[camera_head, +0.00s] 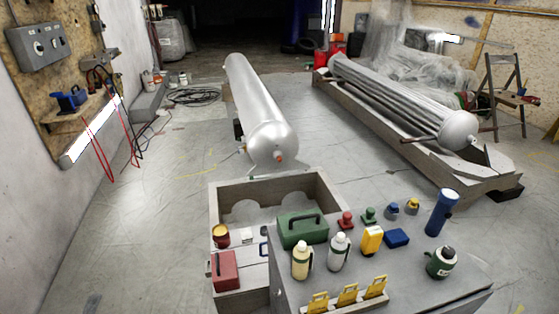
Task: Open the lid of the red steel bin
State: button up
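A red box (225,271) sits at the lower left, on the pale boards in front of the open-topped crate. It looks closed, but its lid seam is too small to make out. A small red can (221,236) with a yellowish band stands just behind it. I cannot tell for sure which of these is the red steel bin; the box fits best. My gripper is not in view, and nothing touches the box.
A grey bench (430,290) at the right holds a green toolbox (303,230), flasks, a blue cylinder (441,212) and yellow holders (347,295). The wooden crate (330,192) stands behind. A long grey tank (258,110) lies beyond. The floor at left is mostly clear.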

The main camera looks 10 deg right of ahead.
aim_at(224, 264)
jog(key=i+j+u, duration=0.5)
jog(key=i+u, duration=0.25)
jog(key=i+j, duration=0.15)
jog(key=i, duration=0.55)
jog(key=i+j+u, duration=0.15)
jog(key=i, duration=0.6)
jog(key=i+j+z, duration=0.1)
jog(key=i+z, duration=0.3)
jog(key=i+j+z, duration=0.55)
jog(key=z, duration=0.2)
jog(key=i+j+z, duration=0.55)
jog(key=j, duration=0.2)
jog(key=j+z, duration=0.15)
jog(key=j, duration=0.25)
jog(key=k+l, duration=1.45)
jog(key=l, duration=0.15)
